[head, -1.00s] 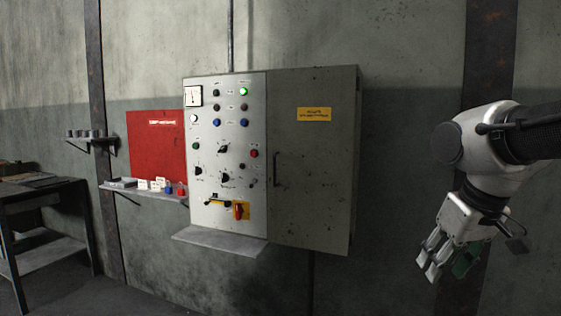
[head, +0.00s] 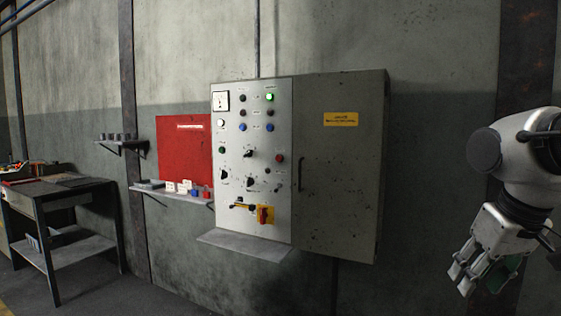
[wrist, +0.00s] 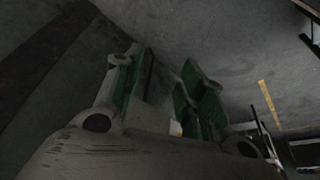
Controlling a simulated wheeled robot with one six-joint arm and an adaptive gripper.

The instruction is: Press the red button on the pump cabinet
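The grey pump cabinet (head: 340,190) hangs on the wall in the middle of the head view, with a light control panel on its left half. A small round red button (head: 280,158) is at the panel's right edge, below the rows of lamps and buttons. A red rotary switch (head: 263,215) on a yellow plate sits lower on the panel. My gripper (head: 462,282) hangs at the lower right, pointing down, well apart from the cabinet. In the wrist view its green-padded fingers (wrist: 160,85) stand apart with nothing visible between them. The cabinet is not in the wrist view.
A sloped ledge (head: 244,245) juts out under the panel. Left of the cabinet are a red board (head: 184,145) and a small shelf (head: 168,194) with padlocks and tags. A workbench (head: 75,196) stands at far left. Floor before the cabinet looks clear.

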